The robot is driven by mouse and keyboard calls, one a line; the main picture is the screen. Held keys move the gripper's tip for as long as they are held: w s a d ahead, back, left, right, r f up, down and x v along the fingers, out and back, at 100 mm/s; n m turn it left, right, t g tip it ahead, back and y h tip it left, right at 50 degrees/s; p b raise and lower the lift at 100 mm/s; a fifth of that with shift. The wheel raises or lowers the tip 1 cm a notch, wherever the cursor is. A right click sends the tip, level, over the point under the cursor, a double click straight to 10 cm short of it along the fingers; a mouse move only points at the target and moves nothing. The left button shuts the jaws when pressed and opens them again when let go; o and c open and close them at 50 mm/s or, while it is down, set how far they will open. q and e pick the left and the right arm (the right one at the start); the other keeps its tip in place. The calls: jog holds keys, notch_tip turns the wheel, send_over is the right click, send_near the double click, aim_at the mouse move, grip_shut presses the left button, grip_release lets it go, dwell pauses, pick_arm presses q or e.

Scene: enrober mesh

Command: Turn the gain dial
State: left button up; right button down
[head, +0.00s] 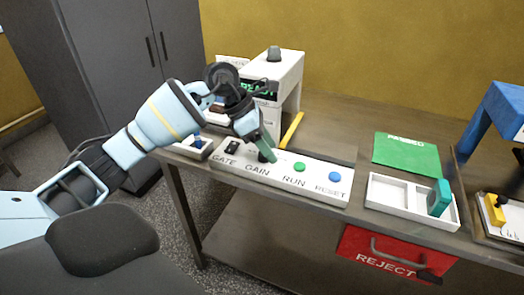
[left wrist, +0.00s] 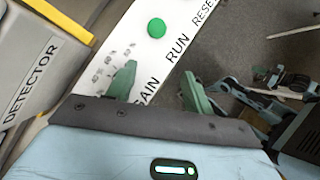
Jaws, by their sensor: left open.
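The white control panel (head: 318,187) lies along the front of the bench, labelled GATE, GAIN, RUN and RESET. The gain dial (head: 264,157) is a small dark knob above the GAIN label, partly hidden by my left gripper (head: 266,150). The green fingertips are down at the dial; I cannot tell whether they touch it. In the left wrist view my left gripper (left wrist: 158,88) is open, its fingers apart over the panel (left wrist: 139,35). Scale marks show beside one finger there, and the dial itself is hidden. My right gripper is not in view.
The panel also carries a black GATE switch (head: 232,147), a green RUN button (head: 299,167) and a blue RESET button (head: 335,177). The white detector (head: 287,75) stands behind. A white tray (head: 400,203) and green PASSED mat (head: 406,153) lie right; a red REJECT bin (head: 360,248) is below.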

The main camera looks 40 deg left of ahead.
pick_arm(q)
jog(key=a+r+y, duration=0.3)
jog(key=a, duration=0.3)
jog(key=shift+d+x, duration=0.2)
jog(key=shift+x, duration=3.85)
jog(key=shift+w+r, duration=0.1)
jog(key=shift+w, duration=0.05)
jog(key=c, duration=1)
